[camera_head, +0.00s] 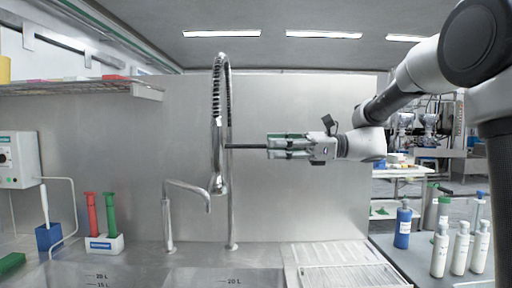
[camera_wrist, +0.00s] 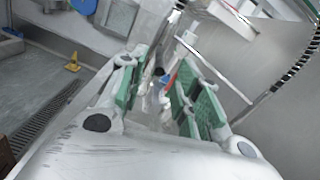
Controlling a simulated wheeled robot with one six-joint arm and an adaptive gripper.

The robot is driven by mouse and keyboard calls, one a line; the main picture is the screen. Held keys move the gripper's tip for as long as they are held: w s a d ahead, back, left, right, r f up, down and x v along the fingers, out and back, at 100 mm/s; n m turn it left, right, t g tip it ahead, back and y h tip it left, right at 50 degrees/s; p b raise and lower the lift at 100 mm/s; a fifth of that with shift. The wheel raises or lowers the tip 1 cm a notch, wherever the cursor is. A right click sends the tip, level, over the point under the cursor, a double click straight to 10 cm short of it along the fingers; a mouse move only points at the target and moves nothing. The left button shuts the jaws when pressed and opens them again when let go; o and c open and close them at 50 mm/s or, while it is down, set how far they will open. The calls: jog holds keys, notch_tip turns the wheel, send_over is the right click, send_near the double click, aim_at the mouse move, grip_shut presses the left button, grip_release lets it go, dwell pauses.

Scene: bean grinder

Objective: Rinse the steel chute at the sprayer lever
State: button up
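The sprayer (camera_head: 219,182) hangs from a coiled steel hose over the sink. A thin dark rod (camera_head: 246,146) runs right from its pipe toward my gripper (camera_head: 270,147), which points left in the head view. I cannot tell whether they touch. In the wrist view my gripper (camera_wrist: 162,68) shows two green-padded fingers apart, with blurred background visible between them. I cannot make out the steel chute in either view; nothing clearly sits between the pads. The sprayer's coiled hose (camera_wrist: 292,75) shows at the right of the wrist view.
A shorter bent faucet (camera_head: 187,190) stands left of the sprayer. A ribbed drainboard (camera_head: 340,255) lies at the right. Bottles (camera_head: 461,248) stand on the far-right table. A caddy (camera_head: 104,244) with red and green handles is at the left, below a shelf (camera_head: 90,88).

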aim_at(254, 147)
jog(key=a, duration=0.6)
jog(key=shift+w+a, duration=0.1)
grip_shut()
jog(key=shift+f, duration=0.1)
